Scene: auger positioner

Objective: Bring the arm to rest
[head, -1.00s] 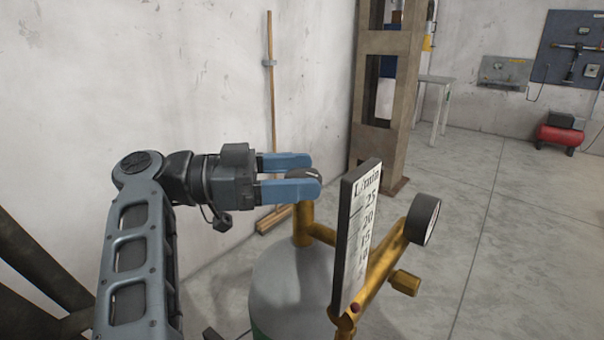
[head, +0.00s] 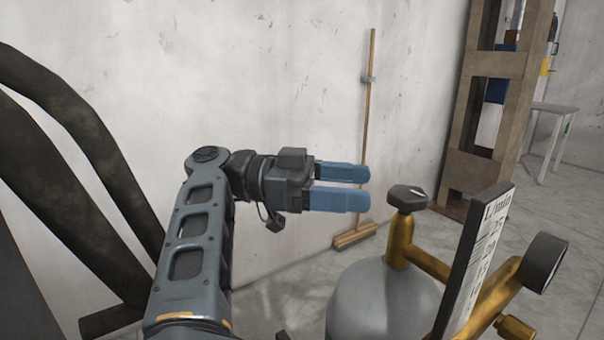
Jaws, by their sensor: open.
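My gripper (head: 368,187) is in the middle of the head view, with two blue fingers pointing right. The fingers are apart with nothing between them. The tips are to the left of the dark valve knob (head: 408,197) on top of the grey gas cylinder (head: 382,300), with a visible gap between them. My arm (head: 195,250) rises from the lower left and bends toward the right.
The cylinder's brass fitting carries a flow scale (head: 474,262) and a round gauge (head: 543,262) at the right. A broom (head: 368,130) leans on the white wall behind. A brown metal frame (head: 490,125) stands farther back. Dark thick tubes (head: 85,130) rise at the left.

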